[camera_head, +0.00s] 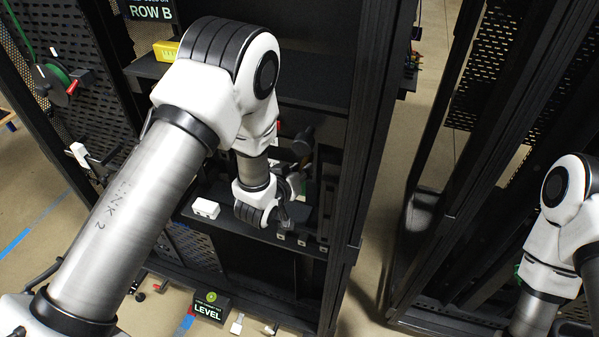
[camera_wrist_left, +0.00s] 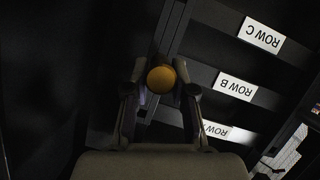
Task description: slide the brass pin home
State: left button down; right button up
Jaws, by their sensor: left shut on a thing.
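The brass pin (camera_wrist_left: 161,79) shows in the left wrist view as a round, dull gold end between my left gripper's fingertips (camera_wrist_left: 160,92). The two fingers are closed on its sides. How far the pin sits in any hole cannot be told. In the head view my left gripper (camera_head: 291,193) is inside the dark rack (camera_head: 352,150), low over a shelf, and the pin is not clear to see there. My right arm is at the right edge and its gripper is out of view.
A shelf with a small white box (camera_head: 206,208) lies beside the left wrist. A yellow box (camera_head: 166,50) stands on a higher shelf. Upside-down labels ROW C (camera_wrist_left: 262,36) and ROW B (camera_wrist_left: 235,87) show in the left wrist view. A LEVEL sign (camera_head: 210,306) is low in front.

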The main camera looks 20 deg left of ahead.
pick_arm(q)
jog(key=shift+w+r, duration=0.1)
jog(key=shift+w, duration=0.65)
jog(key=c, duration=0.9)
grip_release()
jog(key=shift+w, duration=0.1)
jog(key=v, duration=1.2)
